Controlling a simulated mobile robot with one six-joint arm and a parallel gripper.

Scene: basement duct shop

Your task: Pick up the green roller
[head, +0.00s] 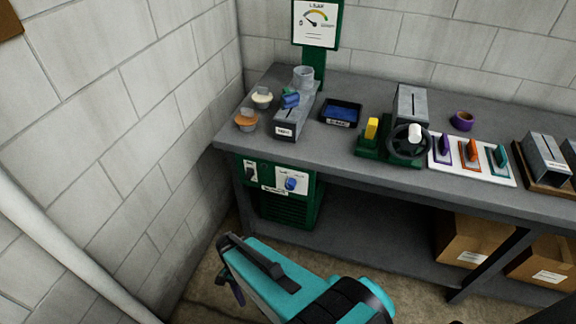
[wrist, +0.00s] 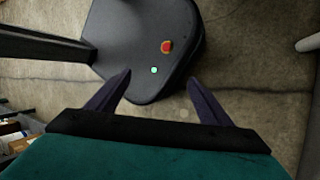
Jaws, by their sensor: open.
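No plainly green roller stands out. On the bench, a small blue cylinder with a green part (head: 290,98) rests on a grey box-shaped block (head: 293,122) at the left end; it is too small to tell if this is the roller. A teal upright piece (head: 498,156) stands on a white board at the right. My gripper is low in front of the bench, well away from both. In the wrist view my gripper (wrist: 160,77) is open, its two dark fingers apart with nothing between them, pointing over the floor and my base.
The grey bench (head: 345,158) runs along the block wall. It holds two small cups (head: 246,123), a clear cup (head: 303,76), a blue tray (head: 341,113), a green fixture with a black wheel (head: 405,150) and a purple ring (head: 462,121). Cardboard boxes (head: 470,240) sit below.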

